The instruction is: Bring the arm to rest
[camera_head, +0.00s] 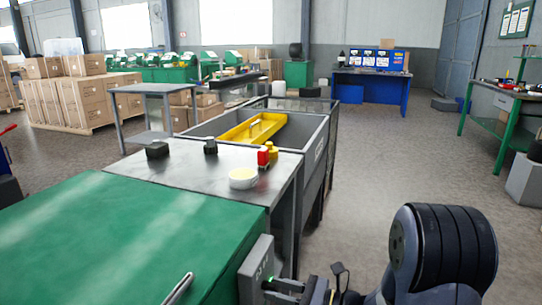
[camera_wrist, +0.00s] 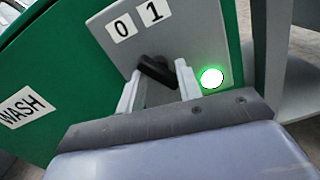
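My gripper (camera_wrist: 158,70) shows in the wrist view with its two pale fingers apart, one on each side of a black switch knob (camera_wrist: 157,72). I cannot tell whether either finger touches the knob. The knob sits on a grey switch panel (camera_wrist: 105,42) with labels 0 and 1. A round green lamp (camera_wrist: 212,78) glows to the right of the fingers. In the head view, my arm is at the lower right, close to the grey switch box (camera_head: 256,268) on the side of the green machine (camera_head: 130,225); the fingertips are not clear there.
A grey table (camera_head: 205,165) beyond the machine holds a white-yellow round dish (camera_head: 243,179), a red bottle (camera_head: 263,157) and dark small items. A grey basin (camera_head: 312,133) with a yellow tray (camera_head: 252,129) adjoins it. A WASH label (camera_wrist: 22,108) marks the machine. Open floor lies right.

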